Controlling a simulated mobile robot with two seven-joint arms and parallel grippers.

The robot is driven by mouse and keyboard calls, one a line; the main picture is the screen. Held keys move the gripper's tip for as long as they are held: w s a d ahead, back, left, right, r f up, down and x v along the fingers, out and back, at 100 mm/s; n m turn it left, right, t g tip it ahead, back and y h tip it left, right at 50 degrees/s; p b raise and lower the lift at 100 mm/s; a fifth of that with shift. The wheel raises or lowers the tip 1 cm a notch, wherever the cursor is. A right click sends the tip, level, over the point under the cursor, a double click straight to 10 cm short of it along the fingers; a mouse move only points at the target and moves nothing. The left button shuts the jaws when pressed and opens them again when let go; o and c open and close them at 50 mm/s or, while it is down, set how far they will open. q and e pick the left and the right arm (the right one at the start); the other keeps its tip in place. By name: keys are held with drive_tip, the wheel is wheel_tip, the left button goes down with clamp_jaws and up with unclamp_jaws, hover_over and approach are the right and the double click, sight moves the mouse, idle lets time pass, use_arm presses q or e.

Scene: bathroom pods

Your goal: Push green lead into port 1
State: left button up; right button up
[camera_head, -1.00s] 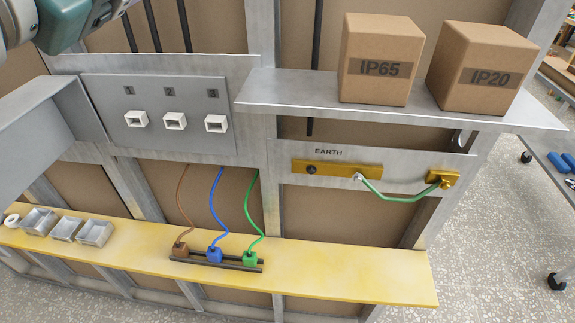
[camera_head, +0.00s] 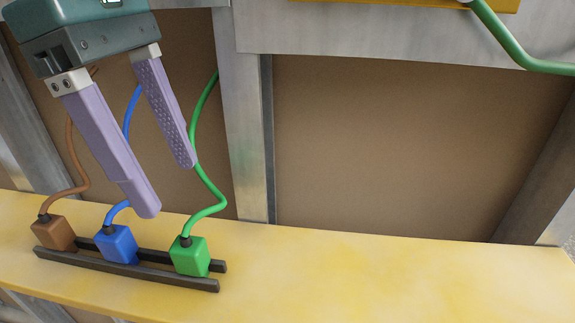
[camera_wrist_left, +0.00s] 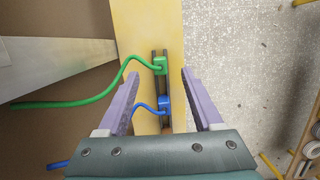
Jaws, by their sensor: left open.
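The green lead's plug (camera_head: 190,256) sits in a dark two-rail holder (camera_head: 160,273) on the yellow shelf, with its green cable rising behind it. My left gripper (camera_head: 167,184) is open and empty, pointing down above the blue and green plugs. In the left wrist view the green plug (camera_wrist_left: 160,65) lies near the fingertips, between the open fingers (camera_wrist_left: 161,76), with the blue plug (camera_wrist_left: 164,104) nearer to the gripper's body. I cannot tell the exact height gap. The ports panel, with port 1, is out of view now. My right gripper is not in view.
The blue plug (camera_head: 117,244) and brown plug (camera_head: 54,233) sit left of the green one in the same holder. The yellow shelf (camera_head: 400,273) is clear to the right. Upright metal posts (camera_head: 245,120) and a brown back panel (camera_head: 390,140) stand behind.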

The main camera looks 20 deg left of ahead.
use_arm(q)
hover_over(187, 244)
drive_tip(key=a, duration=0.1)
drive_tip(key=shift+y, duration=0.4)
wheel_tip(187, 244, down, 5)
drive_tip(key=shift+r, duration=0.15)
drive_tip(key=f, duration=0.4)
drive_tip(key=d+f, duration=0.1)
drive_tip(key=shift+f+b, duration=0.35)
drive_tip(key=shift+f, duration=0.05)
clamp_jaws()
